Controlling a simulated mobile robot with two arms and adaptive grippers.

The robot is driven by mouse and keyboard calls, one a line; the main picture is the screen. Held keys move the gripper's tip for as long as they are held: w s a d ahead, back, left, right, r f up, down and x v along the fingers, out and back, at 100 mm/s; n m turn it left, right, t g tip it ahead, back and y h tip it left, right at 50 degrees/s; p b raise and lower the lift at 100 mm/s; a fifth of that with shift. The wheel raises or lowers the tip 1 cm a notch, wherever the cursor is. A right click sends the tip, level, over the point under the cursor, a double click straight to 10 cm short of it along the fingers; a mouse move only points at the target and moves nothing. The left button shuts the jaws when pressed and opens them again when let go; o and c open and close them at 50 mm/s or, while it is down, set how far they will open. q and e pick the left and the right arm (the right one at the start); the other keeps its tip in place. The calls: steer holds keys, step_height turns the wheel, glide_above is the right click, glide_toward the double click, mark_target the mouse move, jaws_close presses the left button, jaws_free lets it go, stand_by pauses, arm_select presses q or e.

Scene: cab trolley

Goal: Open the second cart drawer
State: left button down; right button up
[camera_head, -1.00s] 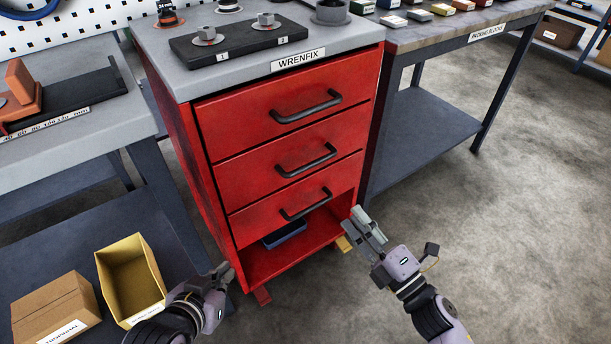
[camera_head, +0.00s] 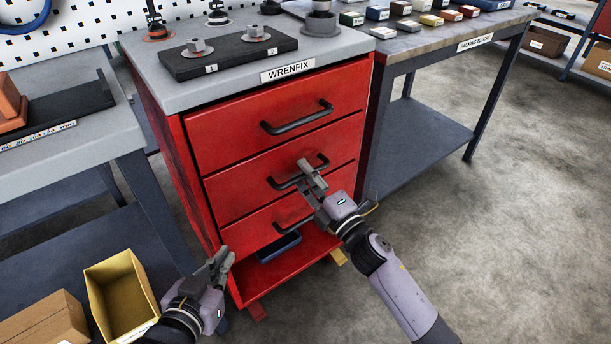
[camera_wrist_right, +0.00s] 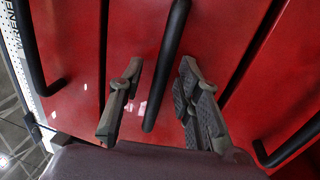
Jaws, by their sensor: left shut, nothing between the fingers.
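The red cart has three stacked drawers, all shut, each with a black bar handle. The second drawer (camera_head: 240,186) is the middle one, and its handle (camera_head: 283,184) is partly hidden by my right gripper (camera_head: 309,181). In the right wrist view my right gripper (camera_wrist_right: 161,62) is open. That handle (camera_wrist_right: 166,70) runs between its two spread fingers in the picture; I cannot tell whether they touch it. My left gripper (camera_head: 220,260) is shut and empty, low beside the cart's front left edge, apart from the handles.
The top drawer's handle (camera_head: 298,119) is above and the third drawer's handle (camera_head: 290,222) below. A dark blue bin (camera_head: 279,247) sits in the open bottom shelf. A yellow bin (camera_head: 121,297) stands at lower left. The floor to the right is clear.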

steer(key=shift+w+a, duration=0.1)
steer(key=shift+c, duration=0.2)
jaws_close()
stand_by(0.7)
